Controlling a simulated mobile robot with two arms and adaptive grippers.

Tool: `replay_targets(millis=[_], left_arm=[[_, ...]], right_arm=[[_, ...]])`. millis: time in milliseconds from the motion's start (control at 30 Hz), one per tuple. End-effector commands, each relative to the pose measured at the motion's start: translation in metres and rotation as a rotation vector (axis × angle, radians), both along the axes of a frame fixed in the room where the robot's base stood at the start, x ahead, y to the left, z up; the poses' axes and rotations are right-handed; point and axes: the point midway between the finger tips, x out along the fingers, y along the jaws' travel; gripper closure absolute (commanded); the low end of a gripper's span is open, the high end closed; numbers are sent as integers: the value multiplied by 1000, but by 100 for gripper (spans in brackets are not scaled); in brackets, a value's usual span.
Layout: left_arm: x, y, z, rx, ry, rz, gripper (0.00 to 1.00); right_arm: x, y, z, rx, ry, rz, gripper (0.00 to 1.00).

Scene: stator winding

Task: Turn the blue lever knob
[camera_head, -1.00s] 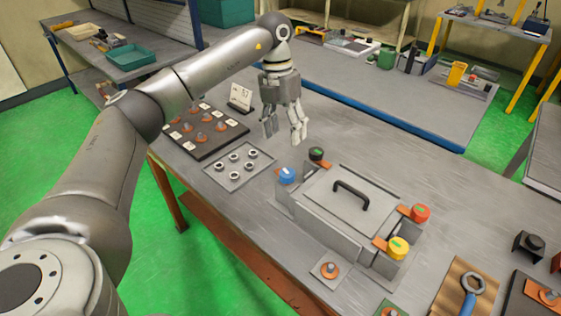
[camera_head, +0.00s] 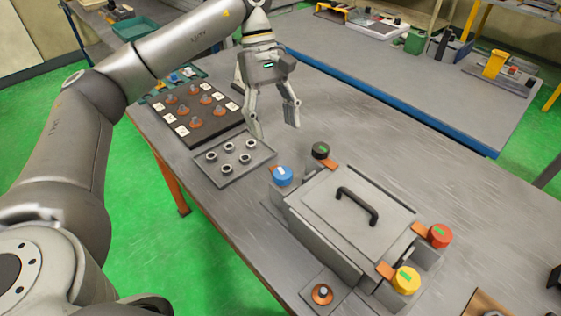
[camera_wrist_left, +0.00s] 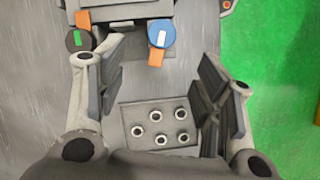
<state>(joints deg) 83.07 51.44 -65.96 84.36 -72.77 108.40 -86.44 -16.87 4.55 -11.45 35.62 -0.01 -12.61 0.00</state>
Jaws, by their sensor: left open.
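The blue lever knob (camera_head: 283,176) sits at the near left corner of a grey lidded box (camera_head: 345,215), with a pale mark on its top. It also shows in the left wrist view (camera_wrist_left: 162,34), ahead of the fingers and between their lines. My left gripper (camera_head: 275,130) is open and empty. It hangs above the table, behind the blue knob and apart from it. In the left wrist view its two fingers (camera_wrist_left: 158,85) are spread wide. My right gripper is in no view.
A black knob (camera_head: 320,150), a red knob (camera_head: 440,235) and a yellow knob (camera_head: 406,280) sit at the box's other corners. The lid has a black handle (camera_head: 357,205). A plate with several rings (camera_head: 205,172) and a dark tray of parts (camera_head: 178,131) lie left.

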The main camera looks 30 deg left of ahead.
Motion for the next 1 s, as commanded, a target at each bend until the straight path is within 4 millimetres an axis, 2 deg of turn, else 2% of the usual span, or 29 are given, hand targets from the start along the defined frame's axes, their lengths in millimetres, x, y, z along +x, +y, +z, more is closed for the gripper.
replay_targets(millis=[167, 367, 600, 800, 1000], left_arm=[[-4, -4, -12, -3, -1, -17, 39], [-13, -15, -46, -3, 1, -17, 39], [-22, -28, -83, -3, 0, -14, 39], [-25, -33, -98, -3, -3, -13, 39], [-25, -33, -100, -4, -4, -13, 39]], right_arm=[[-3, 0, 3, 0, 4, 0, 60], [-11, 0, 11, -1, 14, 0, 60], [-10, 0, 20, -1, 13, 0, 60], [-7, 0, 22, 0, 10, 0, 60], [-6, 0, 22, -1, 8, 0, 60]])
